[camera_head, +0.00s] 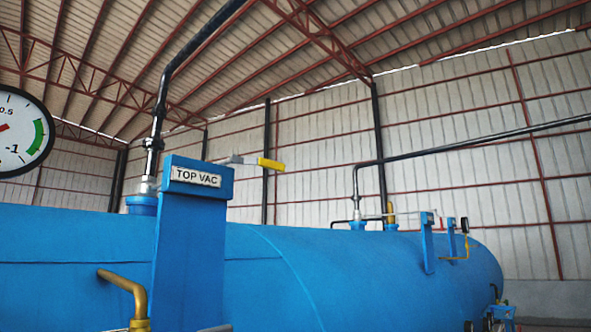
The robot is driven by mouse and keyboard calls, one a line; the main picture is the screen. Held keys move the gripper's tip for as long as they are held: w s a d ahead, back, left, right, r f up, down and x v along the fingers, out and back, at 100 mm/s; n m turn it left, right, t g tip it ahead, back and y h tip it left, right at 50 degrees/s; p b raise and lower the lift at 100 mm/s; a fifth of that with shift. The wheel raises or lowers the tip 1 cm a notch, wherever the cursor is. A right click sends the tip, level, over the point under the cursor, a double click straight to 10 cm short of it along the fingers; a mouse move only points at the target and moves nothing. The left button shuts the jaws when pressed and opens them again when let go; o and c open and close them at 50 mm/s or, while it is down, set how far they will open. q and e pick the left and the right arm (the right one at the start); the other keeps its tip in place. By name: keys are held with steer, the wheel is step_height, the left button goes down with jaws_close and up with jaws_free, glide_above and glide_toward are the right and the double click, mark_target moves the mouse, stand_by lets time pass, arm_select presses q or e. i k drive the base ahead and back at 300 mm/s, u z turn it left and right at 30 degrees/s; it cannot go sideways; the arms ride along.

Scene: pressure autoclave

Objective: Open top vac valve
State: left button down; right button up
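The top vac valve shows as a lever with a yellow grip (270,164) at its right end. The lever's grey arm (238,159) runs left behind the top of a blue post. The lever lies nearly level and points right in the picture. A plate (196,177) reading "TOP VAC" is fixed to the front of the blue post (190,250). The valve body is hidden behind the post. Neither of my grippers is in view.
A large blue autoclave vessel (330,265) fills the lower part. A black pipe (160,95) rises left of the post. A brass pipe (130,285) stands in front. A gauge (20,130) is at the left edge. Another blue post (427,245) stands further right.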

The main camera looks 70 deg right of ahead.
mark_target(260, 161)
steer(key=z, duration=1.4)
steer(key=k, duration=0.2)
steer(key=z, duration=0.5)
steer(key=i, duration=0.35)
